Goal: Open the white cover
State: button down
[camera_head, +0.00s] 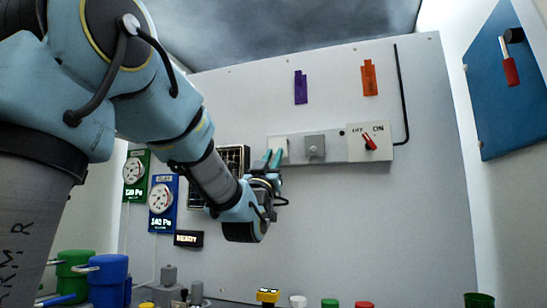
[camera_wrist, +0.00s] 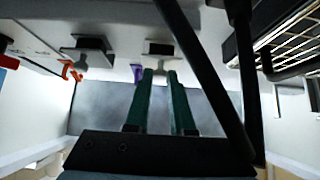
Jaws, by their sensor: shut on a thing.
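The white cover (camera_head: 283,144) is a small piece at the left end of the grey strip on the back panel. My gripper (camera_head: 272,158) is up at it, with its teal fingers partly in front of it. In the wrist view the two teal fingers of my gripper (camera_wrist: 160,73) reach to the white cover (camera_wrist: 158,60) and are shut on its near part. The fingers hide part of the cover, and I cannot tell how far it is tilted.
Right of the cover are a grey box (camera_head: 315,146) and a red ON/OFF switch (camera_head: 370,142). A black-framed grille (camera_head: 235,157) stands close on the left; it shows in the wrist view (camera_wrist: 290,45). Gauges (camera_head: 162,196) hang further left. Several coloured buttons line the bottom.

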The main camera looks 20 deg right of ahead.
jog(key=r+g+y+p, duration=0.1)
jog(key=p, duration=0.1)
jog(key=s+a+r+g+y+p, duration=0.1)
jog(key=p, duration=0.1)
jog(key=shift+s+r+g, duration=0.1)
jog(key=shift+r+g, duration=0.2)
jog(key=shift+r, duration=0.1)
jog(key=g+y+p, duration=0.8)
jog(key=g+p, duration=0.1)
jog(key=p, duration=1.5)
send_near(277, 139)
jog(key=w+d, duration=0.2)
jog(key=w, duration=0.1)
jog(key=shift+w+d+r+g+y+p, duration=0.2)
jog(key=shift+d+g+y+p, duration=0.1)
jog(key=shift+d+g+p, duration=0.25)
jog(key=shift+a, duration=0.1)
jog(key=c, duration=0.8)
grip_release()
jog(key=shift+f, duration=0.1)
